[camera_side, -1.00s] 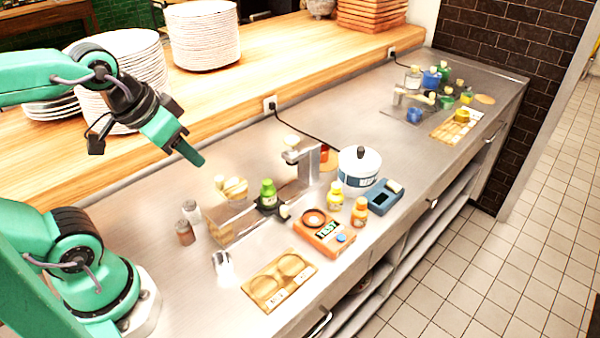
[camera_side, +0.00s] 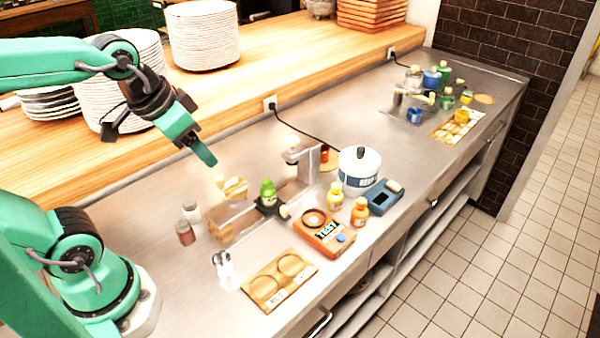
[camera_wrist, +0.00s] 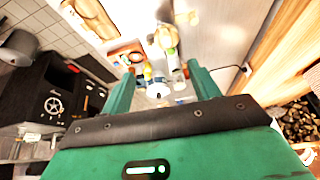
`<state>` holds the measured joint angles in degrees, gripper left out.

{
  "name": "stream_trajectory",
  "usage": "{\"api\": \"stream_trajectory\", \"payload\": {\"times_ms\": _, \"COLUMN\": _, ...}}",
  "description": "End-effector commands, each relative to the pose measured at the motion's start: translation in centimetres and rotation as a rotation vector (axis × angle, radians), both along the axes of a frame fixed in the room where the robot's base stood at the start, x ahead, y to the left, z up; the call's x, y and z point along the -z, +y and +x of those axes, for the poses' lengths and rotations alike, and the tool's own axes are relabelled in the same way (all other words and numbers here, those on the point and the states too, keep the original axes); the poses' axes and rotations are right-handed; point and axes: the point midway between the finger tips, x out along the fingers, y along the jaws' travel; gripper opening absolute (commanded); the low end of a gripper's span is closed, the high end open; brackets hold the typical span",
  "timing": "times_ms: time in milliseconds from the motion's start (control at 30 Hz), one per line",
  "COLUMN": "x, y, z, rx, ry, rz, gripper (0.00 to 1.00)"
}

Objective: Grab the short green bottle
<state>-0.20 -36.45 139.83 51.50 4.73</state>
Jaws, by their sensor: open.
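A short green bottle (camera_side: 267,192) with a rounded green top stands upright at a dark holder on the steel counter, in the middle of the side view. More green bottles (camera_side: 446,73) stand at the far end of the counter. My gripper (camera_side: 207,157) hangs in the air above the counter, up and left of the near green bottle, apart from it and empty. In the wrist view my gripper (camera_wrist: 161,82) shows two green fingers spread apart. Small items show between and beyond the fingers, too small to name surely.
Beside the near bottle are an orange TEST box (camera_side: 325,232), yellow and orange bottles (camera_side: 335,195), a white pot (camera_side: 359,170), a blue box (camera_side: 384,197) and a wooden tray (camera_side: 279,279). Two shakers (camera_side: 186,232) stand left. Plate stacks (camera_side: 203,36) stand on the wooden ledge.

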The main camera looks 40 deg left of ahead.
Motion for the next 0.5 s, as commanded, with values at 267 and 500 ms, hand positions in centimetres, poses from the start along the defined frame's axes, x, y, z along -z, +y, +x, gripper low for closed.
{"api": "stream_trajectory", "payload": {"times_ms": 267, "x": 1.1, "y": 0.2, "z": 3.9, "rx": 0.127, "ry": 0.101, "rz": 0.054, "gripper": 0.61}}
{"api": "stream_trajectory", "payload": {"times_ms": 500, "x": 2.9, "y": 0.4, "z": 7.3, "rx": 0.247, "ry": 0.184, "rz": 0.092, "gripper": 0.61}}
